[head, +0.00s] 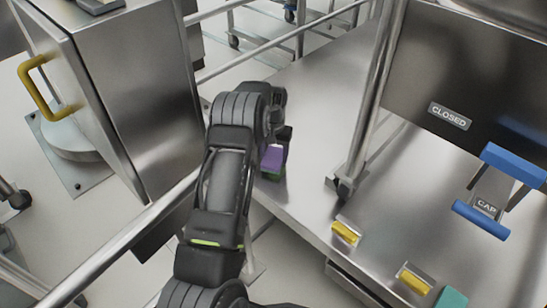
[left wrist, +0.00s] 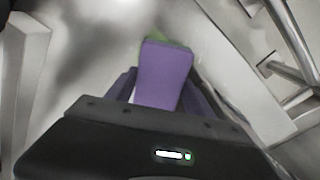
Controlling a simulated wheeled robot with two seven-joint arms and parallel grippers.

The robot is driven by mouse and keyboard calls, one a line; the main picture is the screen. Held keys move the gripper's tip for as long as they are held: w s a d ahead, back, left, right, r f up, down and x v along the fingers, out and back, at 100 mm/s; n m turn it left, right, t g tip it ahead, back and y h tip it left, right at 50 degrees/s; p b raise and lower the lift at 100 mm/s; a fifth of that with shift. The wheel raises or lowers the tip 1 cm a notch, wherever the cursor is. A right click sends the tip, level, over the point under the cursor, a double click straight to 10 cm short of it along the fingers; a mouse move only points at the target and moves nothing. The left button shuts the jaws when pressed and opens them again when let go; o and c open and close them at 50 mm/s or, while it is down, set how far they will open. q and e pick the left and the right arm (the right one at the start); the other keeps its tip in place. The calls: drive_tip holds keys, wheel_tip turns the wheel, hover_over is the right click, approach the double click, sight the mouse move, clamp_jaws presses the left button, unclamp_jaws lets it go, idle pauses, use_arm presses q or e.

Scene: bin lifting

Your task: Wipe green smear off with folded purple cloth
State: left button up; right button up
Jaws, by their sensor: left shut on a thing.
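The folded purple cloth (head: 272,158) is held in my left gripper (head: 277,145), low over the steel surface left of the metal post. In the left wrist view the purple cloth (left wrist: 163,75) stands between the two fingers of my left gripper (left wrist: 163,92), which is shut on it. The green smear (head: 271,177) shows as a small dark green patch just below the cloth. A bit of the green smear (left wrist: 181,43) also shows at the cloth's far edge. The cloth covers part of the smear, and I cannot tell whether it touches the surface. My right gripper is not in view.
A metal post (head: 365,110) stands right of the cloth. A steel cabinet with a yellow handle (head: 38,88) is at the left. Yellow latches (head: 346,232) sit on the front edge. A blue-ended piece marked CAP (head: 487,204) is at the right. The steel surface (head: 318,85) beyond the gripper is clear.

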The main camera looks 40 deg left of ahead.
sight(282, 175)
use_arm(q)
drive_tip(key=f, duration=0.2)
drive_tip(key=s+f, duration=0.1)
drive_tip(key=shift+s+d, duration=0.1)
drive_tip(key=shift+d, duration=0.15)
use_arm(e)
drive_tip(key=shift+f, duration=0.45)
use_arm(q)
drive_tip(key=shift+d, duration=0.15)
drive_tip(key=shift+s+d+f+g+p, duration=0.15)
drive_tip(key=shift+d+p, duration=0.1)
drive_tip(key=shift+d, duration=0.25)
drive_tip(key=shift+w+d+f+g+p, duration=0.1)
drive_tip(key=shift+d+g+p, duration=0.1)
drive_tip(key=shift+d, duration=0.25)
drive_tip(key=shift+s+d, duration=0.15)
drive_tip(key=shift+d, duration=0.55)
drive_tip(key=c, duration=0.3)
drive_tip(key=shift+d+r+p, duration=0.1)
drive_tip(key=shift+d+p, duration=0.25)
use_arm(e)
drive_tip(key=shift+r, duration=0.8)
use_arm(q)
drive_tip(key=shift+d+r+p, duration=0.2)
drive_tip(key=shift+d+p, duration=0.3)
drive_tip(key=shift+d, duration=0.35)
drive_tip(key=shift+d+p, duration=0.3)
drive_tip(key=shift+d, duration=0.75)
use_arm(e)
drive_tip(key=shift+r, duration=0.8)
